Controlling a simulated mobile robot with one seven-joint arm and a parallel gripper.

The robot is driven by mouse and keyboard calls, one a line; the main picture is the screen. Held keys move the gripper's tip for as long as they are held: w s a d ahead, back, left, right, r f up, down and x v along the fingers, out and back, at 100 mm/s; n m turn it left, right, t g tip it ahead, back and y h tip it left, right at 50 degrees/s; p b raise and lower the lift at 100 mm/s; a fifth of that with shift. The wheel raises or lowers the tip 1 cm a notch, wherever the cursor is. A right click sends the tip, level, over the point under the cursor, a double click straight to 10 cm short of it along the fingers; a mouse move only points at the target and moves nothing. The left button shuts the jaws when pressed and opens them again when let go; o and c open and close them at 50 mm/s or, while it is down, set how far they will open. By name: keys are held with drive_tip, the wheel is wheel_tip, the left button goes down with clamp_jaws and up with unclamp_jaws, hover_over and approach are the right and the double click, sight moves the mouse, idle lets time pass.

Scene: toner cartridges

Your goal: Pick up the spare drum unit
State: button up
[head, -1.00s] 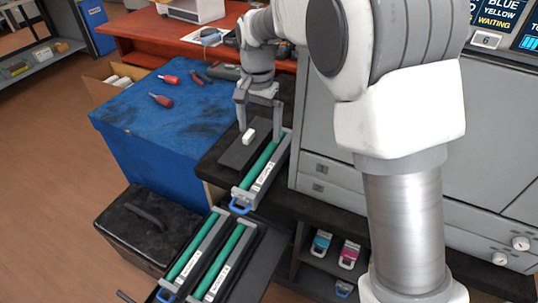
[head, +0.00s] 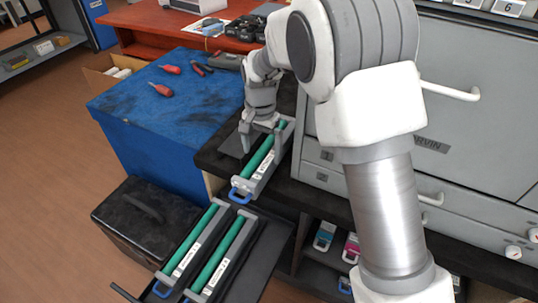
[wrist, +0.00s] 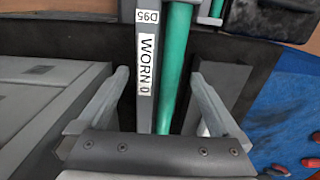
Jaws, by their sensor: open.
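Three drum units with green rollers, grey frames and blue handles show in the head view. One (head: 262,165) lies on the dark counter, and its label reads "WORN 0" in the wrist view (wrist: 146,60). Two more, a left one (head: 192,245) and a right one (head: 222,260), lie side by side on a dark tray (head: 265,262) in front. Their labels are too small to read, so I cannot tell which is the spare. My gripper (head: 262,137) is open over the far part of the counter unit. In the wrist view its fingers (wrist: 160,75) stand either side of that unit; contact is unclear.
A blue-covered table (head: 130,115) with red-handled tools stands left, a black case (head: 145,215) below it. The grey machine (head: 465,110) walls off the right. A dark plate (head: 232,143) lies beside the counter unit. Cartridges (head: 324,236) sit on a low shelf.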

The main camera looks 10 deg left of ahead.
sight(262, 156)
drive_tip(key=f, duration=0.1)
drive_tip(key=f+b, duration=0.1)
drive_tip(key=f, duration=0.1)
drive_tip(key=f+b, duration=0.1)
drive_tip(key=f, duration=0.1)
drive_tip(key=shift+w, duration=0.25)
drive_tip(key=shift+r, duration=0.1)
drive_tip(key=shift+c, duration=0.3)
drive_tip(key=shift+a+r, duration=0.1)
clamp_jaws()
